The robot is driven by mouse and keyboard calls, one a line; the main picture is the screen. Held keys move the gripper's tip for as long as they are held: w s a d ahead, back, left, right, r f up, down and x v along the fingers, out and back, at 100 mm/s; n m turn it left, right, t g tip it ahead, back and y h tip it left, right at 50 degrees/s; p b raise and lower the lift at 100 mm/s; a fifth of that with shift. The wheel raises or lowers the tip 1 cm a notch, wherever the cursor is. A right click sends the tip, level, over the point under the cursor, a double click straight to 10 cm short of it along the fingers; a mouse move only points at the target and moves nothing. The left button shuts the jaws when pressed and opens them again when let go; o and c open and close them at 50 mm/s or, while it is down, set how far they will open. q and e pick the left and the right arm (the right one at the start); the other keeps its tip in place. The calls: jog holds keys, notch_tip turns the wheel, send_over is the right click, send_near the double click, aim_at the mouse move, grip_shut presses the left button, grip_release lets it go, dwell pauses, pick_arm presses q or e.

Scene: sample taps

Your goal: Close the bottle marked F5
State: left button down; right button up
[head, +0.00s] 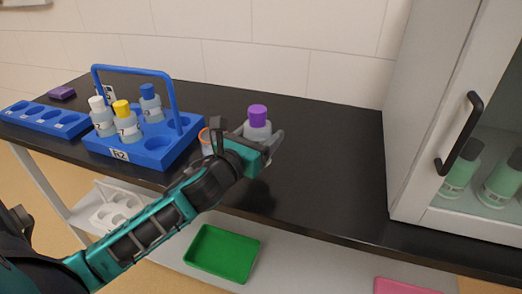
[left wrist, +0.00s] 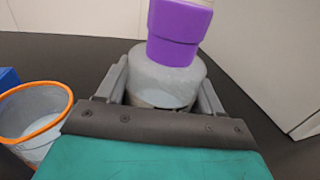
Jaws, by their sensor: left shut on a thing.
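A grey bottle (head: 257,131) with a purple cap (head: 257,113) is upright between the fingers of my left gripper (head: 262,143), which is shut on its body. In the left wrist view the gripper fingers (left wrist: 165,90) flank the grey bottle body (left wrist: 165,78), and the purple cap (left wrist: 178,32) sits on its top. The mark on this bottle is hidden, so I cannot tell whether it is F5. The bottle is over the black counter; I cannot tell whether its base touches. My right gripper is not in view.
A blue carrier (head: 158,155) holds bottles with white, yellow and blue caps. A clear orange-rimmed container (left wrist: 35,118) stands left of my gripper. A blue rack (head: 40,120) and purple block (head: 61,93) are far left. A cabinet (head: 400,150) borders the right. Counter between is clear.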

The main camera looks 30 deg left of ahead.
pick_arm(q)
notch_tip(320, 180, down, 4)
jog(key=shift+b, duration=0.7)
jog(key=shift+f, duration=0.2)
jog(key=shift+c, duration=0.8)
grip_release()
jog(key=shift+s, duration=0.15)
jog(key=s, duration=1)
jog(key=shift+s+d, duration=0.1)
jog(key=shift+s, duration=0.8)
